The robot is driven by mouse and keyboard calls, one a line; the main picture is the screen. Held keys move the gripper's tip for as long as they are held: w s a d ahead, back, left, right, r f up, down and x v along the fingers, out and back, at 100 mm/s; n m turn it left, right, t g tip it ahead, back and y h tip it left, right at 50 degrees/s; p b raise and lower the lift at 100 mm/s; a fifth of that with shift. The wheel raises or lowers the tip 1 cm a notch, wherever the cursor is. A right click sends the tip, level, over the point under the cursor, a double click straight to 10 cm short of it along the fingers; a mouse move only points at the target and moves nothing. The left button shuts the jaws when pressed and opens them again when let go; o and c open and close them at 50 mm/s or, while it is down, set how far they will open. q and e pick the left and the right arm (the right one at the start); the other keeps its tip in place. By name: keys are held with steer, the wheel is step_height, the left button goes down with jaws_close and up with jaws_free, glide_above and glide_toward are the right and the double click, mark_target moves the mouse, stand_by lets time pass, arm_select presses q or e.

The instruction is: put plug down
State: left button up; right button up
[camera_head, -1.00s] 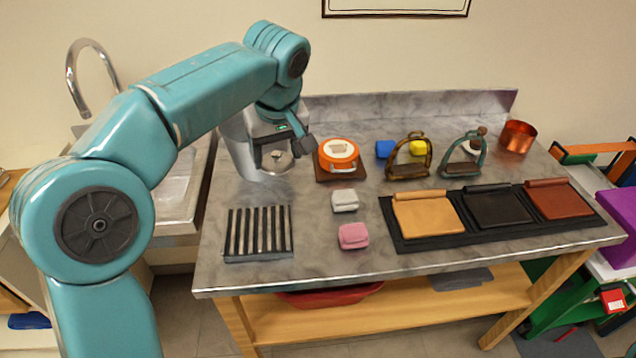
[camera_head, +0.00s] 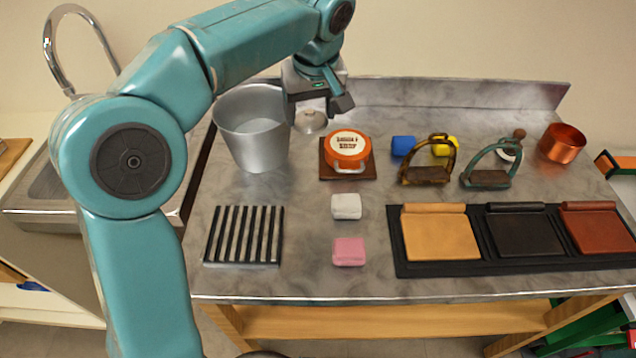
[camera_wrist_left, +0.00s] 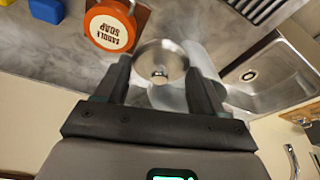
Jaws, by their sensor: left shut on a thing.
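The plug is a round silvery metal disc (camera_head: 310,121) with a small knob on top. My left gripper (camera_head: 318,108) is shut on the plug and holds it beside the metal bucket (camera_head: 251,138), behind the orange soap tin (camera_head: 347,151). In the left wrist view the plug (camera_wrist_left: 161,62) lies between the two dark fingers, with the soap tin (camera_wrist_left: 109,27) at its upper left and the bucket (camera_wrist_left: 203,62) at its right. I cannot tell whether the plug touches the worktop. My right gripper is not in view.
The sink (camera_head: 60,192) is left of the worktop (camera_head: 309,287). A striped rack (camera_head: 244,235), white block (camera_head: 346,206) and pink block (camera_head: 349,251) lie in front. Stirrups (camera_head: 428,170), a copper pot (camera_head: 562,143) and a leather tray (camera_head: 517,268) are to the right.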

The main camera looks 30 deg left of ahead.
arm_select(q)
steer(key=b, duration=0.2)
glide_above(309, 190)
steer(key=f, duration=1)
steer(key=s+f, duration=0.1)
steer(key=f, duration=0.3)
steer(key=shift+d+f, duration=0.35)
steer(key=shift+f, duration=0.05)
steer(key=x, duration=0.3)
steer(key=d+x, duration=0.1)
steer(key=shift+s+a+f, duration=0.1)
steer(key=shift+s+f, duration=0.05)
steer(key=shift+f, duration=0.35)
steer(key=shift+f+b, duration=0.15)
steer(key=shift+b, duration=0.2)
steer(key=o, duration=1)
steer(key=shift+o, duration=0.2)
